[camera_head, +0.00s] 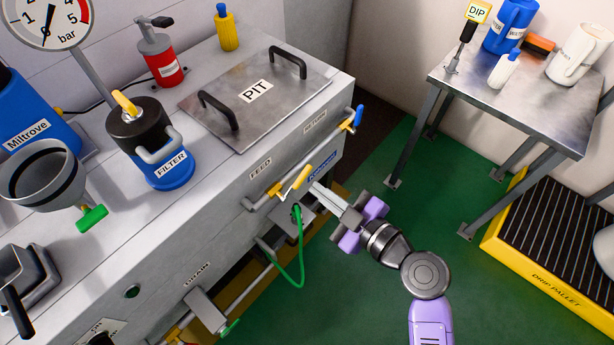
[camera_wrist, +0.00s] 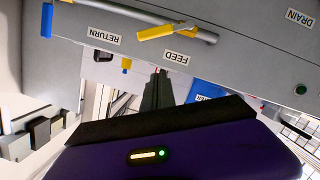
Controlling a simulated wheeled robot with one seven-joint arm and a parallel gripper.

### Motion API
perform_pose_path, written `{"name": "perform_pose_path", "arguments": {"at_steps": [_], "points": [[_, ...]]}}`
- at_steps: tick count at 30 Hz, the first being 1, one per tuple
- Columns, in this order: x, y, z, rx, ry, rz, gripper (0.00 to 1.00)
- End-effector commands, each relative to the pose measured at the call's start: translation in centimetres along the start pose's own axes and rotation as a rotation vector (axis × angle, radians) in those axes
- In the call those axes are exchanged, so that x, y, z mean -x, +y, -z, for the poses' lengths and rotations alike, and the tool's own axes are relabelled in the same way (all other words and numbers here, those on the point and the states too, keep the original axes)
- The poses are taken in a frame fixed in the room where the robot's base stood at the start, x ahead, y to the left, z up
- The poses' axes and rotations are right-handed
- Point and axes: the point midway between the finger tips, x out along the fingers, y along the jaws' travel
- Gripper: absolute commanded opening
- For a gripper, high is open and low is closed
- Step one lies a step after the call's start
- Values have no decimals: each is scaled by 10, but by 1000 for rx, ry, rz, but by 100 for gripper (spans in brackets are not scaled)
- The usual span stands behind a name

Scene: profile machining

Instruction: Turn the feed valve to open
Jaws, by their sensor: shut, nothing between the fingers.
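The feed valve has a yellow lever (camera_head: 297,181) on a grey pipe along the front of the machine, beside the FEED label (camera_head: 261,168). The lever sits at an angle to the pipe. In the wrist view the yellow lever (camera_wrist: 158,32) shows above the upside-down FEED label (camera_wrist: 176,58). My gripper (camera_head: 316,187) is shut and empty, its fingertips just right of the lever in the head view. The wrist view shows the fingers (camera_wrist: 159,74) together, pointing at the machine below the lever. I cannot tell whether they touch it.
A blue-handled return valve (camera_head: 355,118) is farther along the front. A green hose (camera_head: 300,262) hangs below the feed valve. The PIT cover (camera_head: 240,102) and blue filter (camera_head: 168,170) are on top. A metal table (camera_head: 460,85) stands right; green floor lies between.

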Motion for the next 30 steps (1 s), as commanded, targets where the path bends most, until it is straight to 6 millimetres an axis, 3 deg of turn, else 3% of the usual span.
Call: {"name": "perform_pose_path", "arguments": {"at_steps": [11, 18, 30], "points": [[-72, 0, -3, -2, -2, 1, 0], [-77, 0, -34, -3, -2, 0, 0], [-78, 0, -39, -2, 0, 0, 0]]}}
